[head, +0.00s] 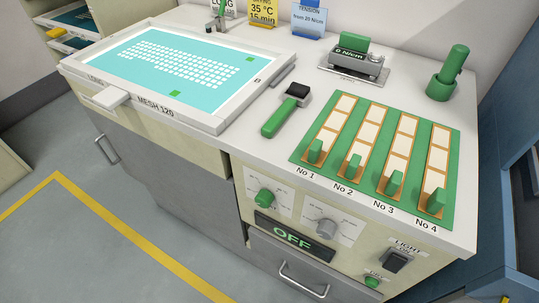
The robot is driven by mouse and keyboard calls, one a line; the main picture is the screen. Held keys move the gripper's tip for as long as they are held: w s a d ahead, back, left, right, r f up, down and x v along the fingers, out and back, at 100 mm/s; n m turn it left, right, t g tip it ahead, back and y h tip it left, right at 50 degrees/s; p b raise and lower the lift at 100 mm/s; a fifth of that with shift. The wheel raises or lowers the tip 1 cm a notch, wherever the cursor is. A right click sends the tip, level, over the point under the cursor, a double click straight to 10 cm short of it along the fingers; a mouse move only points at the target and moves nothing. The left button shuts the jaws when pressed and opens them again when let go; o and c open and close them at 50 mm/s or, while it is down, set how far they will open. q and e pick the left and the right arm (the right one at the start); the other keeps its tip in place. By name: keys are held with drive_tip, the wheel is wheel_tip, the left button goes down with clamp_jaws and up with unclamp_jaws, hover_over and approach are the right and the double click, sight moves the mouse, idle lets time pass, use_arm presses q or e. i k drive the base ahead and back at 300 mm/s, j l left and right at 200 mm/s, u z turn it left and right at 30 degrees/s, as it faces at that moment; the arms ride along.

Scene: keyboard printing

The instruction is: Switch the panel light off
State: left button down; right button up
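A dark rocker switch (396,261) sits on the cream front panel at the lower right of the cabinet, under a label that reads LIGHT. Its upper part looks lighter grey, but I cannot tell which way it is set. Neither of my grippers is in view, and nothing touches the switch.
A green DRY button (372,282) is just below the switch. A display reading OFF (293,239), a green knob (265,197) and a grey knob (326,228) are to its left. The countertop holds a green slider board (448,152) and a framed screen (214,122).

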sight(393, 264)
drive_tip(key=k+l+z, duration=0.2)
drive_tip(key=z, duration=0.8)
